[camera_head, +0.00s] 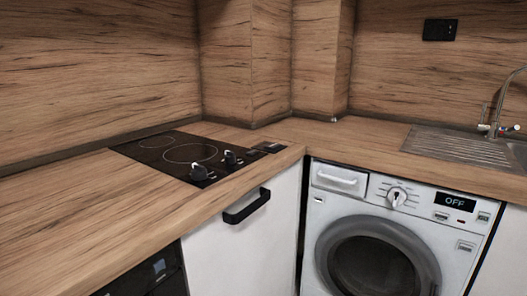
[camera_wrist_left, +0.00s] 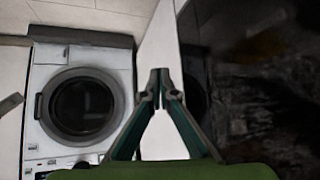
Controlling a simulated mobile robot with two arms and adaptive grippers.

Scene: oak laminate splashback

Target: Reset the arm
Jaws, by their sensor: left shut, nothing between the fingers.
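My left gripper (camera_wrist_left: 159,82) shows only in the left wrist view, at the middle of the picture. Its two green and grey fingers come together at the tips, with nothing between them. It points past the edge of a white panel (camera_wrist_left: 162,45) and is not visibly touching anything. Neither of my arms shows in the head view. My right gripper is not in either view.
A wooden worktop (camera_head: 80,215) holds a black hob (camera_head: 178,153) and a metal sink (camera_head: 462,146). Below are a white cabinet with a black handle (camera_head: 246,206) and a washing machine (camera_head: 335,211), its display reading OFF. The washing machine (camera_wrist_left: 50,57) also shows in the left wrist view.

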